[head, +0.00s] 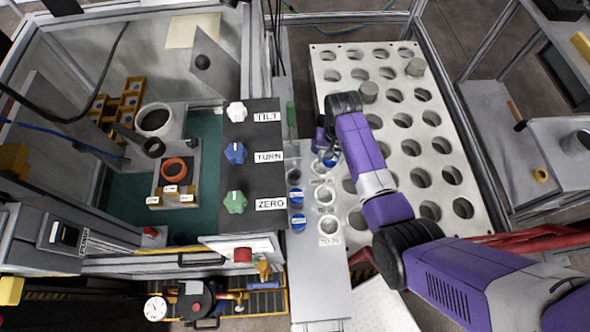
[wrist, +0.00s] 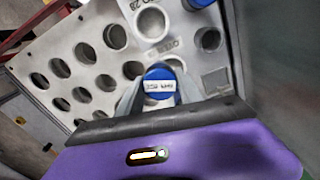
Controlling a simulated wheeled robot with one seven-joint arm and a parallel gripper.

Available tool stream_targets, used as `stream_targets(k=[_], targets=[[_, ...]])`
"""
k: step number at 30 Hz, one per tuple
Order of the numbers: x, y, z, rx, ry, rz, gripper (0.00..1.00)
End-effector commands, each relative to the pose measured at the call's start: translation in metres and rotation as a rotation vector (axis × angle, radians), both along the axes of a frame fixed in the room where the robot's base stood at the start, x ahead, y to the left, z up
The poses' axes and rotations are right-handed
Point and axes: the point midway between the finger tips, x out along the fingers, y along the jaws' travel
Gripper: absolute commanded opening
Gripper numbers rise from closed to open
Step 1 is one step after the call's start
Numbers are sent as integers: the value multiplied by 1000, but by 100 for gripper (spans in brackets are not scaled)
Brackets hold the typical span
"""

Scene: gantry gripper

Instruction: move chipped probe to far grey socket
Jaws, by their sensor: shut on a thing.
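My gripper (wrist: 160,92) is shut on a blue-capped probe (wrist: 159,74) with a white label. I cannot read the label clearly or see a chip, so I cannot tell whether this is the chipped probe. In the head view, my gripper (head: 328,154) is low over the far end of a narrow grey rack (head: 312,262), with a bit of blue at its tip. Pale ring sockets line the rack: a middle one (head: 325,195) and a near one (head: 329,225) look empty. The far ring (head: 320,168) is partly hidden by my gripper.
A dark knob panel (head: 250,160) borders the rack on the left.

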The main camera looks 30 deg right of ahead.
Motion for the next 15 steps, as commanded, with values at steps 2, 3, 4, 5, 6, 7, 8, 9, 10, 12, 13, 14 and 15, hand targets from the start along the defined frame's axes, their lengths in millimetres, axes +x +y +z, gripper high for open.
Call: stream_targets(k=[2,3,4,5,6,7,8,9,10,12,13,14,15], targets=[[9,19,-1,0,-2,4,0],[12,28,-2,0,-2,4,0],[15,35,-2,-1,-1,4,0],[18,42,-3,-1,-1,5,0],[22,50,-4,0,-2,4,0],[25,57,-4,0,-2,4,0],[27,63,-4,-1,-3,4,0],[31,72,-4,-1,-3,3,0],[33,78,-5,-1,-2,4,0],[40,93,-5,-1,-3,3,0],[42,99,-5,-1,-3,3,0],[44,105,-5,-1,-3,2,0],[44,107,-9,-1,1,-2,0]])
